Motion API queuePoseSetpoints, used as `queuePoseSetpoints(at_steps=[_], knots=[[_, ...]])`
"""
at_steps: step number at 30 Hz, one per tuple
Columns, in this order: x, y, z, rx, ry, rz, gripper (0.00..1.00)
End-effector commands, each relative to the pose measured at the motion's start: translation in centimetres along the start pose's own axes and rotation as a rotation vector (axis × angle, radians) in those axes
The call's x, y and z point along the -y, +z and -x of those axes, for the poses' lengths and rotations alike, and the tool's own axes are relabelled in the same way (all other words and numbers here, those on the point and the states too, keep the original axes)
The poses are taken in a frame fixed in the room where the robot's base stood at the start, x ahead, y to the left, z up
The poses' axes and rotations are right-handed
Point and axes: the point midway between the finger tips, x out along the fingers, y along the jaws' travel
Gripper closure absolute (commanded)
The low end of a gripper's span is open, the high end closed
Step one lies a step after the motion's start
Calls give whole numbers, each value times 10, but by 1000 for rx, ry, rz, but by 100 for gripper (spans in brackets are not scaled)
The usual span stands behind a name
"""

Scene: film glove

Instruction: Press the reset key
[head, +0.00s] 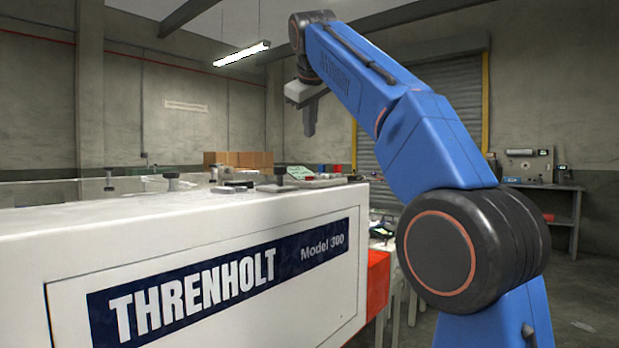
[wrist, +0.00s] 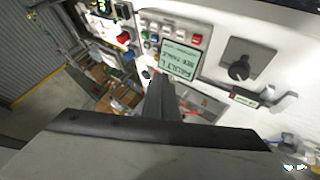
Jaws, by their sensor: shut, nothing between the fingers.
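In the wrist view a white panel carries a small group of keys (wrist: 155,38), several of them in different colours, above a green display (wrist: 180,60). A red key (wrist: 196,39) sits at the right end of that group. The key labels are too small to read, so I cannot tell which one is the reset key. My gripper (wrist: 160,80) is shut and empty, pointing toward the panel just below the display, with no clear contact. In the head view my gripper (head: 309,130) hangs in the air, pointing down, above and beyond the white machine.
A black rotary knob (wrist: 240,68) is right of the display. A red button (wrist: 124,37) is to the left. In the head view the white Threnholt machine (head: 230,225) fills the left front, with small fittings on top. A workbench (head: 545,186) stands at the back right.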

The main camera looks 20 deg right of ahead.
Motion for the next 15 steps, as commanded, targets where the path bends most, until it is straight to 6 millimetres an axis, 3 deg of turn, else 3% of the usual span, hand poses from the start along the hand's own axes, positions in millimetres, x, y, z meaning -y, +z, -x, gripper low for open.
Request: queuePoseSetpoints(at_steps=[15], knots=[[5, 6, -6, 0, 0, -1, 100]])
